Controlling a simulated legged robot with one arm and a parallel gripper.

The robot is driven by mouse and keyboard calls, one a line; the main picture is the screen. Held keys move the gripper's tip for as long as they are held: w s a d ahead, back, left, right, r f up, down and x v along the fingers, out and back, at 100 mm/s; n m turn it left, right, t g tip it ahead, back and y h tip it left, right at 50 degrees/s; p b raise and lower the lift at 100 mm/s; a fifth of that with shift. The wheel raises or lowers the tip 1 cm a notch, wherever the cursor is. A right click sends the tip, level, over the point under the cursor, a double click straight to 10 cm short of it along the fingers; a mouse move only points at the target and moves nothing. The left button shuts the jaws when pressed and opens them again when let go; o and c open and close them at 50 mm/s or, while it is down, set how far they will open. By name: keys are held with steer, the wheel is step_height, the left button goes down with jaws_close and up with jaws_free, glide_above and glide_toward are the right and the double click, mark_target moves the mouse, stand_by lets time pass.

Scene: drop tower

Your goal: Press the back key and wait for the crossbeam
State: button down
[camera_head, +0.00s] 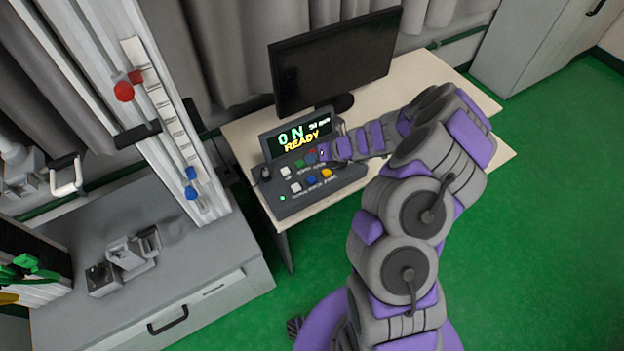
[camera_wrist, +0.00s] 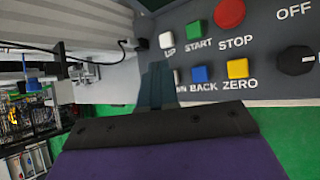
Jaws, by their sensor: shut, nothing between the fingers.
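The blue back key (camera_wrist: 201,74) sits in the lower row of the control box, between a partly hidden white key (camera_wrist: 177,76) and the yellow zero key (camera_wrist: 237,69). In the head view the back key (camera_head: 311,180) is clear of my arm. My gripper (camera_wrist: 157,68) is shut and empty; in the wrist view its fingers lie left of the back key and hide part of the down label. In the head view my gripper (camera_head: 322,153) is over the upper right of the box. The display (camera_head: 300,138) reads "0 N" and "READY". A dark bar (camera_head: 137,132), possibly the crossbeam, crosses the tower.
The red stop key (camera_wrist: 230,13) and green start key (camera_wrist: 196,37) are in the upper row, near my gripper. A monitor (camera_head: 335,62) stands behind the box on the desk (camera_head: 440,75). The tower (camera_head: 165,110) rises at left, with red and blue knobs.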

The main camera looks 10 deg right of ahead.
steer(key=f, duration=0.1)
steer(key=b, duration=0.7)
glide_above(315, 179)
steer(key=f, duration=0.5)
steer(key=shift+d+f, duration=0.1)
steer(key=shift+d, duration=0.25)
steer(key=shift+a+f, duration=0.45)
steer(key=shift+f, duration=0.3)
steer(key=shift+a+f, duration=0.3)
steer(key=shift+a, duration=0.1)
steer(key=shift+d, duration=0.65)
steer(key=shift+a, duration=0.45)
steer(key=shift+d, duration=0.35)
